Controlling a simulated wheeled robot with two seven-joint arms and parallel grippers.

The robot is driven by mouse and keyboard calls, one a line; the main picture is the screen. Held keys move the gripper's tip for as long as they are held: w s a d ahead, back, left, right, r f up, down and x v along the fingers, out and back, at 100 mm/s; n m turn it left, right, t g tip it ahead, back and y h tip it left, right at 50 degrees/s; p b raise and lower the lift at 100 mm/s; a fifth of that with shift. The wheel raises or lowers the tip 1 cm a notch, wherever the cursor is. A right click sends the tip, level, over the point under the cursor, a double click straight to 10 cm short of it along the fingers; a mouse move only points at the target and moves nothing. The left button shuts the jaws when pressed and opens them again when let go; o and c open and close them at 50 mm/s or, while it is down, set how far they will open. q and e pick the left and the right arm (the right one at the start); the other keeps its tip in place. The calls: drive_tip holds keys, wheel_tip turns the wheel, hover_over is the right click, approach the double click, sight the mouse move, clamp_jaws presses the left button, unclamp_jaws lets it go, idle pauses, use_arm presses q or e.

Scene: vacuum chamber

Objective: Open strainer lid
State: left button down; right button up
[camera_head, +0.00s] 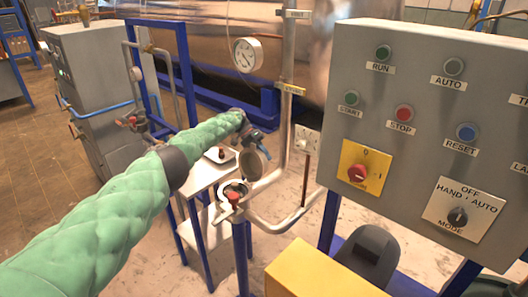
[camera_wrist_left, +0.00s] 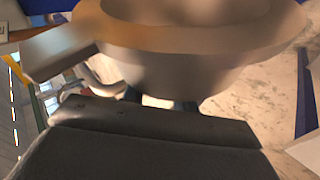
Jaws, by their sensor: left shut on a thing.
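The strainer (camera_head: 235,187) is a small round metal body on the pipe in the middle of the head view, its top opening showing, with a red handle (camera_head: 234,197) at its front. Its round grey lid (camera_head: 250,166) stands raised and tilted at the back right of the opening. My left gripper (camera_head: 262,149) is at the lid's upper edge and shut on it; the fingertips are small and partly hidden. In the left wrist view a large, blurred, round brownish-grey piece (camera_wrist_left: 190,60) fills the top, close beyond the dark gripper body. My right gripper is in neither view.
A grey control panel (camera_head: 430,140) with buttons stands close on the right. A vertical pipe (camera_head: 291,80) and a pressure gauge (camera_head: 248,54) rise behind the strainer. A yellow block (camera_head: 320,272) is at the bottom. Blue frame posts (camera_head: 240,255) stand below the strainer.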

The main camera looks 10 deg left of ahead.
use_arm(q)
drive_tip(key=shift+f, duration=0.45)
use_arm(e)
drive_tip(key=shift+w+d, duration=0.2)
use_arm(q)
drive_tip(key=c, duration=1.1)
unclamp_jaws()
drive_tip(key=shift+a+r, duration=0.1)
drive_tip(key=shift+r, duration=0.05)
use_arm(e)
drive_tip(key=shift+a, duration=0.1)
